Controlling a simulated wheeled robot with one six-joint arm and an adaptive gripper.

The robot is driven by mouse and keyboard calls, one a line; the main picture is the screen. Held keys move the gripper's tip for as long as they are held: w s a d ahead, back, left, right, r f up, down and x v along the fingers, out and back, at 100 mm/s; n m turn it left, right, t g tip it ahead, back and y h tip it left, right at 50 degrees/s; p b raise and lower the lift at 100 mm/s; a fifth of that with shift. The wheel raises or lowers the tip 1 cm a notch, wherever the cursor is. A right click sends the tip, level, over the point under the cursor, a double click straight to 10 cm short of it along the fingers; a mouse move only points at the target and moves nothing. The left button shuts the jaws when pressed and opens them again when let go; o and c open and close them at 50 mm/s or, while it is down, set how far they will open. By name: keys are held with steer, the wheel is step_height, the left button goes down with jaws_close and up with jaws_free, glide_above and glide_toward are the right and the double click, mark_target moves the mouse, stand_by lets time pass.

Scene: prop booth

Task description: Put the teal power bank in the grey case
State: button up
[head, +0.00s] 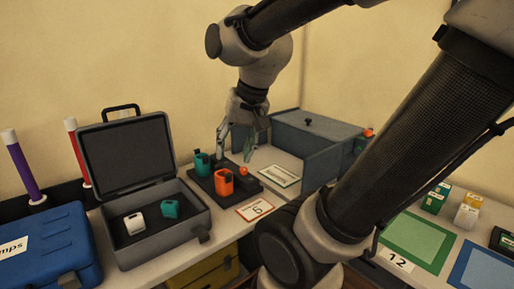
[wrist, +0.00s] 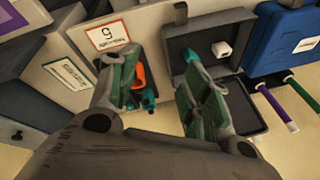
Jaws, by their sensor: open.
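The grey case (head: 181,235) stands open on the counter at left, its lid raised at the back. A teal block (head: 171,208), apparently the teal power bank, lies inside at the right, beside a white block (head: 134,223). In the wrist view the teal block (wrist: 193,57) and white block (wrist: 221,48) show inside the case (wrist: 181,42). My gripper (head: 235,146) is open with nothing visibly held. It is right of the case, above or behind a dark tray; the exact height is unclear. In the wrist view my gripper (wrist: 150,78) has its fingers spread.
The dark tray (head: 207,184) holds a teal holder (head: 202,164), an orange holder (head: 223,181) and a small orange piece. A blue-grey bin (head: 318,152) stands behind at right. A blue toolbox (head: 50,250) is left of the case. A number card (head: 255,209) lies in front of the tray.

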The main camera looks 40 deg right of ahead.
steer(key=s+d+r+n+h, duration=0.1)
steer(key=s+d+n, duration=0.1)
steer(key=s+n, duration=0.3)
steer(key=shift+s+d+n, duration=0.3)
steer(key=shift+d+n, duration=0.05)
steer(key=shift+n, duration=0.05)
stand_by(0.7)
